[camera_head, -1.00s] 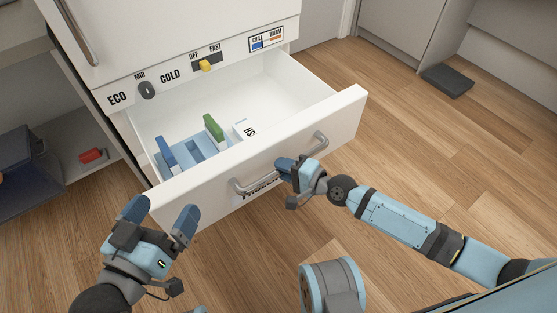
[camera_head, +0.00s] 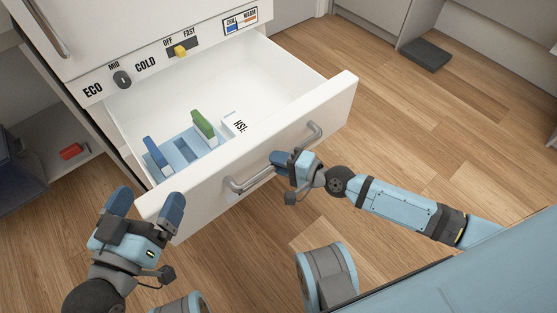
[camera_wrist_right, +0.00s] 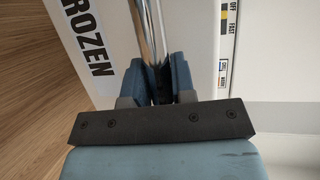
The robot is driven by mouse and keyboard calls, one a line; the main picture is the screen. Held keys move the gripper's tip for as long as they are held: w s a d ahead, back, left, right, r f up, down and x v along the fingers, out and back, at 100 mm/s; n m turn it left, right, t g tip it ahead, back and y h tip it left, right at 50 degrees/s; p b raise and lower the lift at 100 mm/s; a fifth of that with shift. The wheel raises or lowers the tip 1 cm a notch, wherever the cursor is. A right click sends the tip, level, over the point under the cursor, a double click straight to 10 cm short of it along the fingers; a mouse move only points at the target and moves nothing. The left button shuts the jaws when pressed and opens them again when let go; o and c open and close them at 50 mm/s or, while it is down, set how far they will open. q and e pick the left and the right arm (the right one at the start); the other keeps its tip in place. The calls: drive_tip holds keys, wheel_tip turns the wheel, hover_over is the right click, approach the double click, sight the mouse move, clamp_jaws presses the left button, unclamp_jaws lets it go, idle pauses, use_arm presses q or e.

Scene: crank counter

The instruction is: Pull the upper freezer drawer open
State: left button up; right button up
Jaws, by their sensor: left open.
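The freezer drawer (camera_head: 325,100) is white and stands pulled out, its inside showing from above. A metal bar handle (camera_head: 252,179) runs along its front. My right gripper (camera_head: 280,162) is shut on the handle near its middle. In the right wrist view the two blue fingers (camera_wrist_right: 158,80) lie on either side of the shiny bar (camera_wrist_right: 155,35), and "ROZEN" lettering shows beside it. My left gripper (camera_head: 146,203) is open and empty, in front of the drawer's left front corner. I cannot tell whether it touches the drawer.
Inside the drawer lie a blue tray (camera_head: 184,148), a green item (camera_head: 203,124) and a white lettered box (camera_head: 234,124). The control strip (camera_head: 148,65) is above. A shelf with a red object (camera_head: 71,151) is at left.

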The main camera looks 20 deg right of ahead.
drive_tip(key=o, duration=0.4)
drive_tip(key=shift+d, duration=0.1)
drive_tip(key=v, duration=1.3)
drive_tip(key=shift+s+d, duration=0.2)
drive_tip(key=shift+s, duration=0.15)
